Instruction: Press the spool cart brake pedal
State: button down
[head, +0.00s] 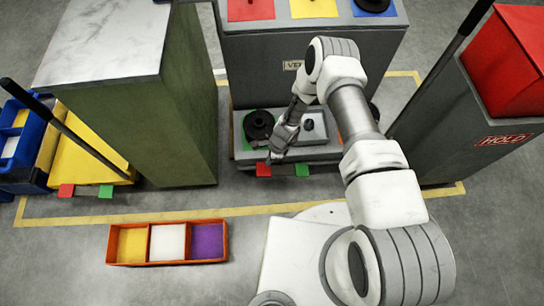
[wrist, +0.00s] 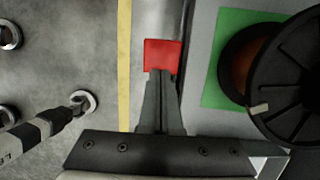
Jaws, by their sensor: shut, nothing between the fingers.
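The spool cart (head: 290,157) stands at the middle of the head view, with a black spool (head: 258,125) on a green pad. A red pedal (head: 263,170) and a green pedal (head: 302,170) stick out at its near edge. My gripper (head: 272,156) is shut and empty, pointing down just above the red pedal. In the wrist view the closed fingertips (wrist: 161,74) overlap the edge of the red pedal (wrist: 162,54); I cannot tell whether they touch it. The spool (wrist: 290,85) lies to the right there. The green pedal is not visible in the wrist view.
A yellow cart (head: 88,155) with its own red and green pedals stands left, beyond a green cabinet (head: 150,110). A grey bin (head: 490,110) marked HOLD stands right. An orange three-part tray (head: 147,262) lies on the near floor. Yellow tape (head: 170,216) crosses the floor.

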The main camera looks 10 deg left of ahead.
aim_at(264, 170)
jog(key=b+x, duration=0.2)
jog(key=x, duration=0.3)
jog(key=shift+f, duration=0.3)
